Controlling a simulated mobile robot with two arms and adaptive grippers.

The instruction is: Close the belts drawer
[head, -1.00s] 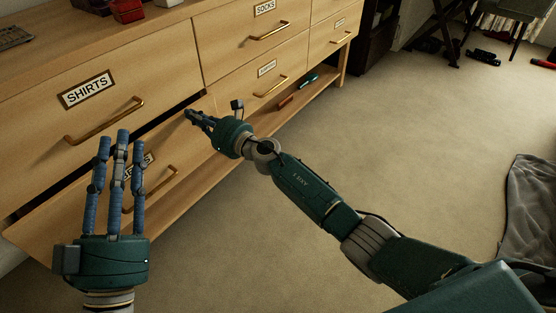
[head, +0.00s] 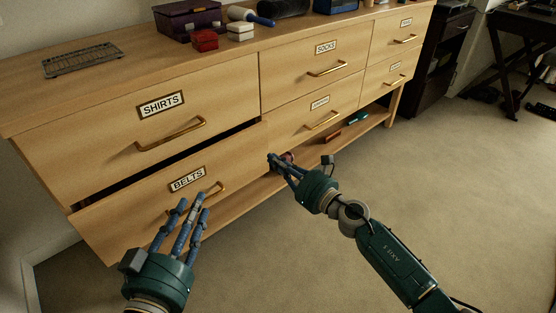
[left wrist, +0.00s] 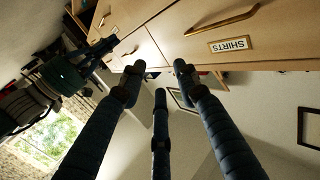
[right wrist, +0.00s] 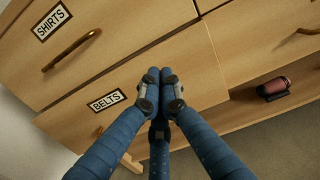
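The belts drawer (head: 130,215), with its BELTS label (head: 187,179) and brass handle (head: 212,200), is at the lower left of the dresser. It stands slightly out, with a dark gap above its front. My left gripper (head: 188,205) is open and empty, its fingers spread in front of the handle; I cannot tell if they touch it. My right gripper (head: 277,160) has its fingers together, pointing at the right end of the drawer front. In the right wrist view, the closed fingertips (right wrist: 160,78) are at or very near the drawer front (right wrist: 190,70), holding nothing.
The shirts drawer (head: 100,132) above and the socks drawer (head: 290,78) look shut. A low shelf (head: 340,142) holds a dark red roll (right wrist: 274,88) and a teal item (head: 358,117).

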